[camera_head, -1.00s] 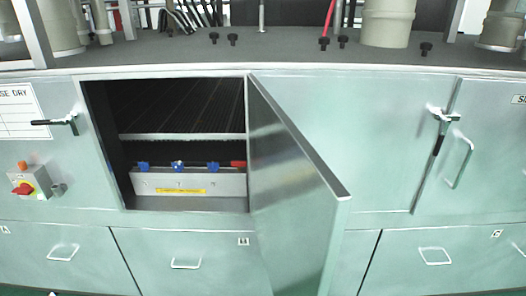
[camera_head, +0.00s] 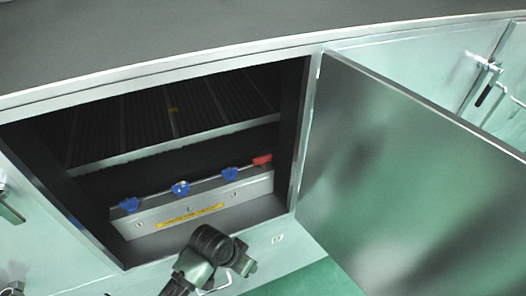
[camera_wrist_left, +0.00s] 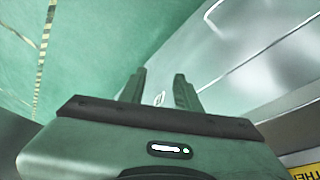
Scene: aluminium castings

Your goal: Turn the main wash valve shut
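Inside the open cabinet, a silver valve panel (camera_head: 150,222) carries three blue knobs (camera_head: 180,188) in a row and a red handle (camera_head: 262,160) at its right end. The red handle lies roughly along the row. A yellow label is on the panel, its text too small to read; I cannot tell from it which valve is the main wash valve. Part of a dark arm of mine shows below the cabinet opening, apart from the valves. In the left wrist view my left gripper (camera_wrist_left: 159,90) has its two fingers apart with nothing between them. My right gripper is out of view.
The cabinet door (camera_head: 400,165) stands open to the right of the opening. A ribbed shelf (camera_head: 170,115) lies above the valves, its front edge overhanging them. The grey worktop (camera_head: 200,45) runs above. Green floor (camera_wrist_left: 90,50) shows in the left wrist view.

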